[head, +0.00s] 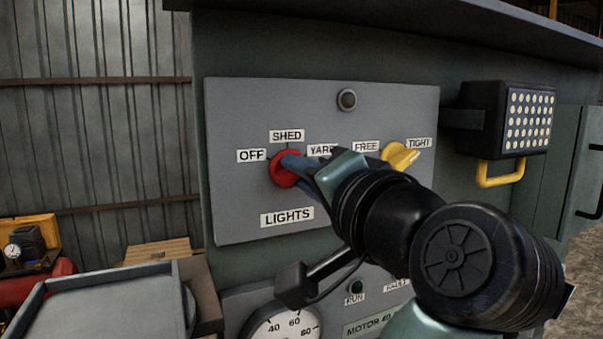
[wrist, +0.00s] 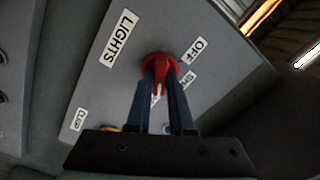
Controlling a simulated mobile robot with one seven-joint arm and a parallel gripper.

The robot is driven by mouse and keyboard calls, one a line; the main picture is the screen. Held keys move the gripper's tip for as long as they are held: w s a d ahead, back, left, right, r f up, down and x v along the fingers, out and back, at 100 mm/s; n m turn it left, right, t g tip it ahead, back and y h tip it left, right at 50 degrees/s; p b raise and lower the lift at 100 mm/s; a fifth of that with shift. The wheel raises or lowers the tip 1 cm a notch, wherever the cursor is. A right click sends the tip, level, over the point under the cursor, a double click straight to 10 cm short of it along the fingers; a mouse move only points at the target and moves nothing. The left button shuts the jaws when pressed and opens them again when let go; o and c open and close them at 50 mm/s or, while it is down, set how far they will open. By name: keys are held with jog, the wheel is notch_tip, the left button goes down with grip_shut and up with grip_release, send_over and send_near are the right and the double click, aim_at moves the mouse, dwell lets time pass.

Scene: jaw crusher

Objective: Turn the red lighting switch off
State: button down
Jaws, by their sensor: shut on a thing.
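The red lighting switch (head: 283,169) is a round knob on the grey panel, above the LIGHTS label (head: 287,217). Around it are the labels OFF (head: 252,155) at left, SHED (head: 287,136) above and YARD (head: 321,150) at right, partly covered by my gripper. My gripper (head: 296,166) reaches in from the right and is shut on the knob. In the wrist view, its two dark fingers (wrist: 160,78) lie on either side of the red knob (wrist: 158,63). The fingers hide part of the knob, and I cannot tell which label it points to.
A yellow FREE/TIGHT knob (head: 400,156) sits right of the switch, close behind my wrist. A lamp with a yellow handle (head: 500,173) juts out farther right. A gauge (head: 284,325) is below, and a grey tray (head: 105,305) stands at lower left.

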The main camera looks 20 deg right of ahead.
jog(key=shift+a+n+b, duration=0.2)
jog(key=shift+n+b, duration=5)
jog(key=shift+n, duration=6.8)
jog(key=c, duration=0.8)
grip_release()
